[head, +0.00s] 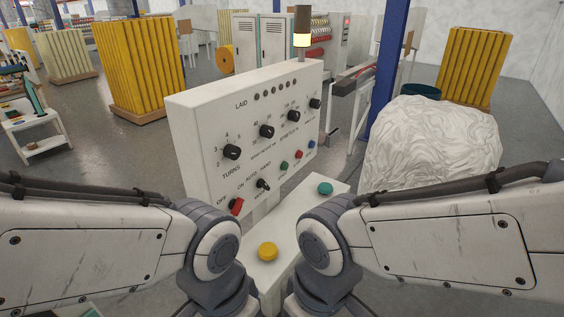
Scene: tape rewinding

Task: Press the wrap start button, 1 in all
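A white control panel (207,112) stands upright in front of me, with several black knobs, a red switch (236,205) at its lower left and small green, red and blue buttons at its lower right. A white ledge (297,228) below it carries a yellow button (267,252) near me and a teal green button (325,188) farther right. I cannot tell from labels which one is wrap start. My two arms come in from the left and right and bend down at the bottom. Both grippers are out of view below the picture edge.
A large white wrapped bundle (432,148) stands at the right. A lamp post with a lit yellow-white band (302,40) rises behind the panel. Yellow stacks (137,68) stand at the back left, and a small white table (36,125) is at the far left.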

